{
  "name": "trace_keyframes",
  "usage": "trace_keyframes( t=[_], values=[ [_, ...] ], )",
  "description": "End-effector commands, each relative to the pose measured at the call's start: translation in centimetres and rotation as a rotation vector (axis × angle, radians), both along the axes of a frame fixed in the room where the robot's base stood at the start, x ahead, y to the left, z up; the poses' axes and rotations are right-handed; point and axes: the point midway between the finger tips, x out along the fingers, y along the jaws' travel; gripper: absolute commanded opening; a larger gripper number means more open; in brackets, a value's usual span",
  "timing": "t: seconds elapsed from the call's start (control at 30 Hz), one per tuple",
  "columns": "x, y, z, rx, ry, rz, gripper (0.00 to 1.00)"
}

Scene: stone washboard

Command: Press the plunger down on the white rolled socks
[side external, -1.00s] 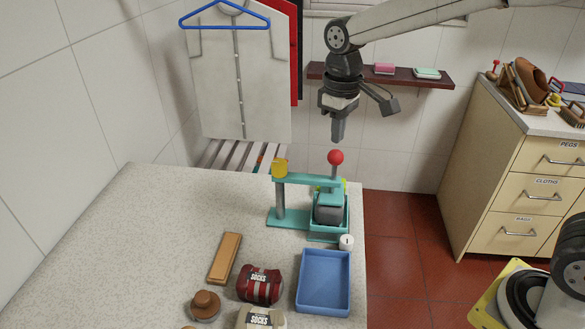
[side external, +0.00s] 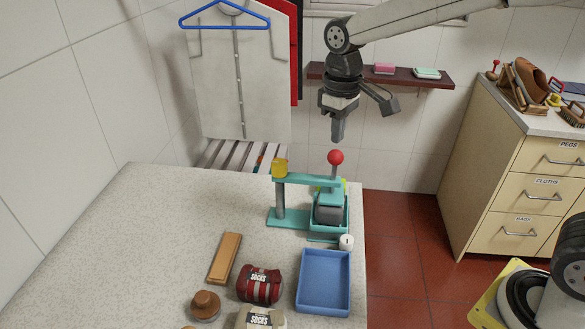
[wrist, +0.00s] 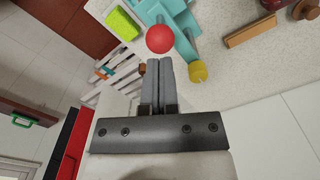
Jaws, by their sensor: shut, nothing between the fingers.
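The plunger is a red ball knob (side external: 335,157) on a grey rod above a teal press (side external: 290,219). A grey block (side external: 331,209) sits under the press arm, in the teal tray. My gripper (side external: 338,139) is shut and empty, pointing down just above the knob; I cannot tell whether it touches. In the wrist view the closed fingertips (wrist: 160,60) are just below the red knob (wrist: 160,39). I cannot make out white rolled socks under the block. A small white item (side external: 346,242) with a dark mark stands beside the tray; I cannot tell what it is.
A yellow cap (side external: 280,168) tops the press post. In front lie a blue tray (side external: 324,281), red socks (side external: 260,285), cream socks (side external: 262,318), a wooden bar (side external: 225,258) and a brown knobbed piece (side external: 205,305). The left of the table is clear.

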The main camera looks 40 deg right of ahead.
Motion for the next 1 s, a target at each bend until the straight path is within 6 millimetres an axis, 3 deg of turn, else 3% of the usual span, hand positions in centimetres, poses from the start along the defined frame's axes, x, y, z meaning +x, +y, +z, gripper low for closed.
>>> trace_keyframes(
  t=[1.0],
  values=[
    [0.0,0.0,-1.8,0.000,0.000,0.000,0.00]
  ],
)
